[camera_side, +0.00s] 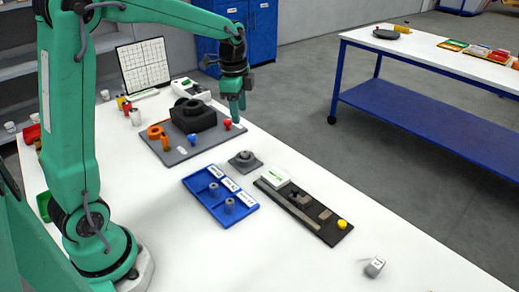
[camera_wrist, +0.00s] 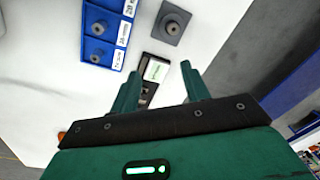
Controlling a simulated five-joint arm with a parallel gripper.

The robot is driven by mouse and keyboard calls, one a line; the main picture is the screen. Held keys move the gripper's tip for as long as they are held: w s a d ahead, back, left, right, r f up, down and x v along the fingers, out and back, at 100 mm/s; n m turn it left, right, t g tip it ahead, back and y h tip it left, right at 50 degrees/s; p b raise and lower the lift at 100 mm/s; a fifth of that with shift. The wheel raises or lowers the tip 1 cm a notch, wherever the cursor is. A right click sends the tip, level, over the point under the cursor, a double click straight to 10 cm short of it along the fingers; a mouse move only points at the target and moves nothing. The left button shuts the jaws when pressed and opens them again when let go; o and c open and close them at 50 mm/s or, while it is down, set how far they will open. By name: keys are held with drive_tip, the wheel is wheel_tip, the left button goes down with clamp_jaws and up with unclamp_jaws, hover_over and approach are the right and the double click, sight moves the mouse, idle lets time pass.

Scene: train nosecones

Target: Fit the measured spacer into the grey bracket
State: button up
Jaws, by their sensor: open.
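My gripper (camera_side: 236,110) is open and empty, above the table by the right end of a grey board (camera_side: 182,151). In the wrist view its two green fingers (camera_wrist: 160,78) stand apart with nothing held. A dark grey bracket-like block (camera_side: 193,117) with a round opening sits on that board. One grey round spacer (camera_side: 244,156) stands on a square grey pad, also in the wrist view (camera_wrist: 172,25). Two grey spacers (camera_side: 213,189) (camera_side: 230,205) sit in a blue labelled tray (camera_side: 199,201). I cannot tell which spacer is the measured one.
A dark gauge strip (camera_side: 325,232) with a white block and yellow knob lies right of the tray. An orange clamp (camera_side: 155,132) and a red knob (camera_side: 227,124) are on the grey board. A small grey labelled block (camera_side: 374,266) lies near the front.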

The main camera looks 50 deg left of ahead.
drive_tip(key=s+d+r+n+t, duration=0.2)
drive_tip(key=s+d+n, duration=0.2)
drive_tip(key=s, duration=0.6)
drive_tip(key=s+d+r+n+t, duration=0.2)
drive_tip(key=s+d+n, duration=0.2)
drive_tip(key=s, duration=0.7)
drive_tip(key=shift+d+r+n+t, duration=0.15)
drive_tip(key=shift+d+n+t, duration=0.2)
drive_tip(key=shift+n, duration=1.05)
